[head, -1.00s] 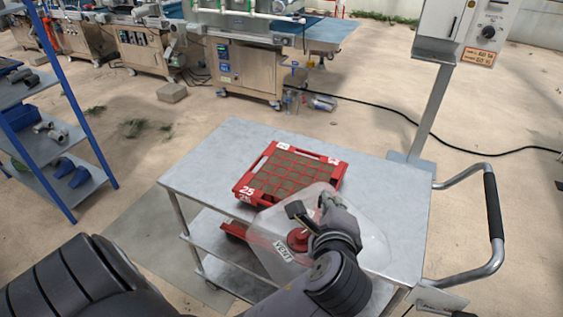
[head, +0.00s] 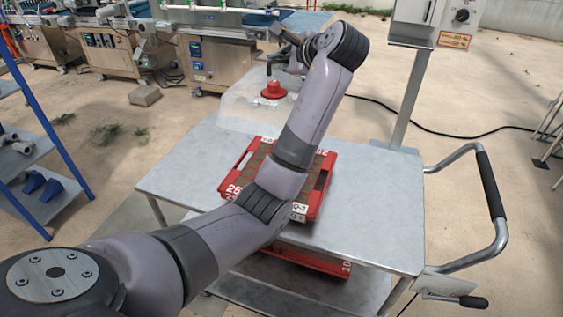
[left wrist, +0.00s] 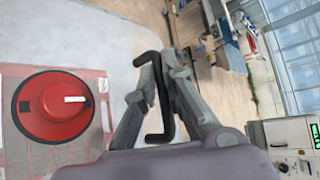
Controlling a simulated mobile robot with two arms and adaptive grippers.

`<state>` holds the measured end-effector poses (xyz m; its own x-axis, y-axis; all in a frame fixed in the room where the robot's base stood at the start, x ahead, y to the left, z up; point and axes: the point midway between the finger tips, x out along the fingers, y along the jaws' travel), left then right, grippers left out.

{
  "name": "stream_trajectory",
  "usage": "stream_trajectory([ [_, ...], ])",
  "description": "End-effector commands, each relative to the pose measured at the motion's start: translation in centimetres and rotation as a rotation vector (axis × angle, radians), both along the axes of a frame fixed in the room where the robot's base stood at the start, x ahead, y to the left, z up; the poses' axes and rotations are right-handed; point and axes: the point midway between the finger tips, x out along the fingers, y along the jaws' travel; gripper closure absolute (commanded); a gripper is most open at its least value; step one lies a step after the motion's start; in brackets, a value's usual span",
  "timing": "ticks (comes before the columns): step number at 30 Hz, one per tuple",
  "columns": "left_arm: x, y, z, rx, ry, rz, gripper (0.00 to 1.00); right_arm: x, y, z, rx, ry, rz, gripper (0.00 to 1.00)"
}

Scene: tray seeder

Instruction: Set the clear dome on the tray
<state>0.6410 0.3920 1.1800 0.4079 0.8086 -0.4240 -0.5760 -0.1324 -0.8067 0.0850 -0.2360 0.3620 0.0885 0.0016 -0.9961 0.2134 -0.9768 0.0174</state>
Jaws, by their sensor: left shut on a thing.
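The clear dome (head: 243,108) is in the air beyond and above the far edge of the red tray (head: 233,186) in the head view. A round red knob (head: 273,90) sits on its top, and the knob shows large in the left wrist view (left wrist: 56,107). My left gripper (head: 279,58) is shut on a black handle (left wrist: 152,97) at the dome's top, beside the knob. The tray lies on the metal cart, and my left arm hides part of it. In the left wrist view, red tray lines show through the clear plastic. My right gripper is not in view.
The cart top (head: 375,205) is clear to the right of the tray. Another red tray (head: 305,258) is on the shelf below. A post (head: 415,100) with a control box stands behind the cart, and a blue shelf rack (head: 55,150) at the left.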

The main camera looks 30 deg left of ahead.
Motion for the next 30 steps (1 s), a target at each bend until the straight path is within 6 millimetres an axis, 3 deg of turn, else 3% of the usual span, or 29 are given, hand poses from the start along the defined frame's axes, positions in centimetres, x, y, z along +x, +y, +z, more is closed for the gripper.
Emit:
stream_trajectory([
  [5, -0.1, -0.1, -3.7, -0.001, 0.008, -0.002, 1.0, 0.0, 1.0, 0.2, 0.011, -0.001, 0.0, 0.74],
  [15, -0.1, -0.1, -12.6, 0.0, 0.006, -0.003, 1.0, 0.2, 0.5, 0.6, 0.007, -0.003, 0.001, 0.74],
  [30, 0.0, -0.1, -18.5, 0.001, 0.005, -0.004, 1.0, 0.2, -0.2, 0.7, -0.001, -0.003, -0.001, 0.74],
])
